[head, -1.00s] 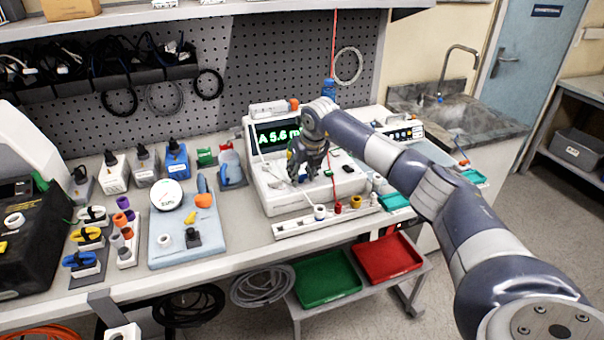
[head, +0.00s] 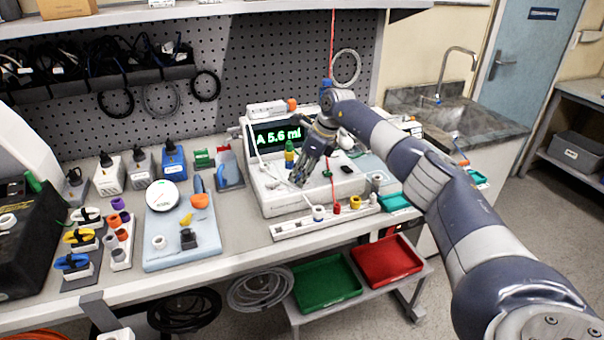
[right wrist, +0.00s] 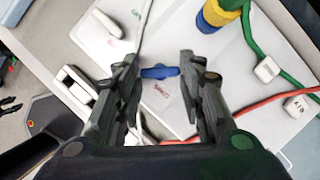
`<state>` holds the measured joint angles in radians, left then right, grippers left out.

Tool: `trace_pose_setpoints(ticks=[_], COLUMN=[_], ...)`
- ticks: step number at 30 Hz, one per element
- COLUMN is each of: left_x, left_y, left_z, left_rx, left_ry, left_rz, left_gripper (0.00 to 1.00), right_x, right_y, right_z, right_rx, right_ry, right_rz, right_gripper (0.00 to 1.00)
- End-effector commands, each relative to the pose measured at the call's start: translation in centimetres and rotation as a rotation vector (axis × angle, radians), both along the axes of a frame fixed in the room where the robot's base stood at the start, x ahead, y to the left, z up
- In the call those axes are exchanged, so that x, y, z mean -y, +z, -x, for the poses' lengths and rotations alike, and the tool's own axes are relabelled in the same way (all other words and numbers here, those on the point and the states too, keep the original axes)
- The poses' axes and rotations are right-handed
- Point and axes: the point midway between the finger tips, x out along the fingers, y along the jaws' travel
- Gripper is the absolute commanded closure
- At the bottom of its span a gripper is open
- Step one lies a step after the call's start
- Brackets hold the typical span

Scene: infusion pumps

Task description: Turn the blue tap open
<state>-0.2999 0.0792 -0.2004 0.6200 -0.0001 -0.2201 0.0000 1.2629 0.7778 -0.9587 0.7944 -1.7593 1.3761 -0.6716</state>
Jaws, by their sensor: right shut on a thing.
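The blue tap (right wrist: 160,72) lies on a white surface in the right wrist view, between the two fingertips of my right gripper (right wrist: 160,78). The fingers are shut on its two ends. In the head view my right gripper (head: 302,178) reaches down over the front of the white pump (head: 272,205), and the tap is hidden there. The pump's screen (head: 278,137) reads "A 5.6 ml", its end covered by my arm. My left gripper is not in view.
Blue and yellow round parts (right wrist: 218,14) stand close by my right gripper, with a green tube (right wrist: 262,45) and a red tube (right wrist: 270,102). A white strip with coloured caps (head: 292,229) lies before the pump. Green (head: 325,284) and red (head: 386,258) trays sit lower down.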

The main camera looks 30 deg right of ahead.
Motion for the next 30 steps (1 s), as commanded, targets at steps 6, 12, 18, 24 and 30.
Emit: trace_pose_setpoints(ticks=[6, 12, 18, 24, 30], left_x=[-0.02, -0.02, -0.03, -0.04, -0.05], left_y=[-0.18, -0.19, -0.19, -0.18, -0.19], left_z=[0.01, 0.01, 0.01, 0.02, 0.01], left_rx=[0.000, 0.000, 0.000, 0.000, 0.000], left_ry=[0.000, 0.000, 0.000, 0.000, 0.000], left_rz=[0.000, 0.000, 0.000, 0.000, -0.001], left_gripper=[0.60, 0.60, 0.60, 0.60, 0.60], right_x=[0.04, 0.08, 0.08, 0.07, 0.07], right_y=[0.01, 0.05, 0.05, 0.05, 0.03], right_z=[-0.06, -0.07, -0.07, -0.06, -0.06], right_rx=[0.000, 0.001, 0.001, 0.001, 0.000], right_ry=[0.054, 0.068, 0.068, 0.067, 0.066], right_rz=[0.001, 0.002, 0.002, 0.002, 0.002], right_gripper=[0.87, 0.87, 0.87, 0.43, 0.43])
